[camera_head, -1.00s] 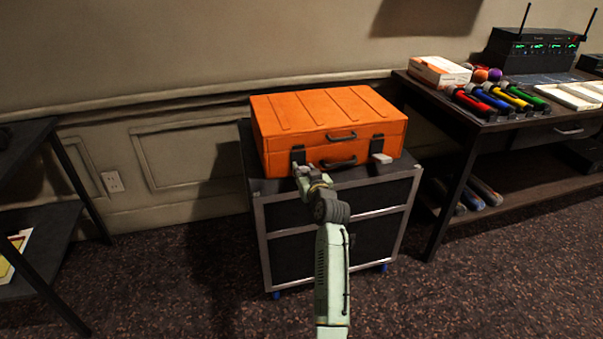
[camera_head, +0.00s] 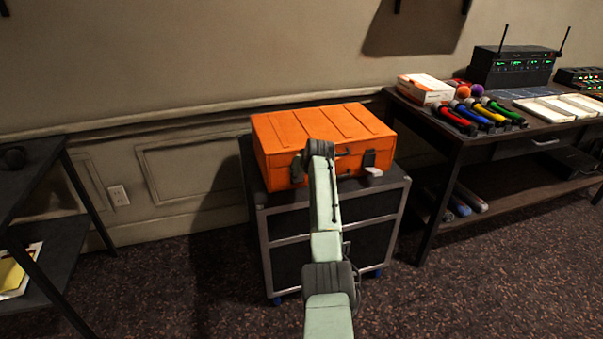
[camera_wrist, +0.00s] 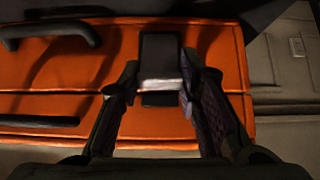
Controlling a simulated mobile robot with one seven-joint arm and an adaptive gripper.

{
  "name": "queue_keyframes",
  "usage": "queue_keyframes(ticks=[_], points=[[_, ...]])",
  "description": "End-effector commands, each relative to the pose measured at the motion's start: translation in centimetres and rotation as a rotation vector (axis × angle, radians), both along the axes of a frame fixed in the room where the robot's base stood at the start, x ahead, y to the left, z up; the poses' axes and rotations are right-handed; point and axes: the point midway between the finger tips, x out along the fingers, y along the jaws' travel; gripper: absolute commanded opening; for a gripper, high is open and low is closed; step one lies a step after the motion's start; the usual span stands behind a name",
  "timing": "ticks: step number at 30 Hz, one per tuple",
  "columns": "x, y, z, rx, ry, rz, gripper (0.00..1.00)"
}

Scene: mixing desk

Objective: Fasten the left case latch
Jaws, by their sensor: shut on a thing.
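The orange case (camera_head: 285,165) sits with its lid down on the black cart. The left latch is hidden behind my arm in the head view. In the wrist view, a dark latch (camera_wrist: 160,55) with a pale metal bar crosses the seam of the case. My gripper (camera_wrist: 160,98) has one finger on each side of this latch and is shut on it. Whether the latch is fastened I cannot tell. The right latch (camera_head: 369,158) is dark and shows on the case front. Case handles (camera_wrist: 40,120) lie to the left in the wrist view.
A desk (camera_head: 455,138) with colored microphones (camera_head: 482,115) stands to the right. A dark shelf (camera_head: 30,160) stands at left.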

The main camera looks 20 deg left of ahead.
Motion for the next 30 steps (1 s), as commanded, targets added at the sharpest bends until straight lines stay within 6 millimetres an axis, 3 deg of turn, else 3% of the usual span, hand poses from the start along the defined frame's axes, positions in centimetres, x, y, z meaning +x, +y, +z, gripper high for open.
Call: queue_keyframes(ticks=[16,17,26,30], points=[[0.15,0.14,0.09,-0.012,0.016,0.0,0.0],[0.16,0.14,0.08,-0.012,0.016,0.0,0.32],[0.15,0.12,0.07,-0.012,0.016,0.0,0.52],[0.15,0.1,0.06,-0.012,0.016,0.0,0.52]])
